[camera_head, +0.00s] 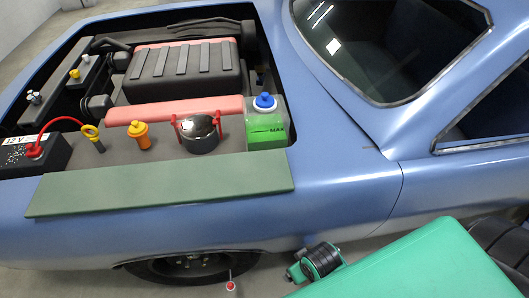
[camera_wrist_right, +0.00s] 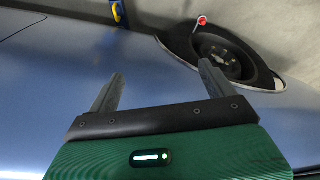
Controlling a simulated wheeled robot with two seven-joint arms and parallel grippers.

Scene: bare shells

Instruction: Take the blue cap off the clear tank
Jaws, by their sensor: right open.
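The clear tank (camera_head: 267,130) stands upright at the right end of the open engine bay, with green liquid inside. The blue cap (camera_head: 264,101) sits on top of it. Neither shows in the right wrist view. My right gripper (camera_wrist_right: 160,69) is open and empty in the right wrist view, its two fingers apart in front of the blue car side. In the head view my green right arm comes in at the lower right, well below and right of the tank; its fingertips cannot be made out there. My left gripper is not in view.
An orange-yellow cap (camera_head: 139,135), a yellow ring handle (camera_head: 92,138) and a battery (camera_head: 35,153) are further left. A green mat (camera_head: 160,184) covers the fender.

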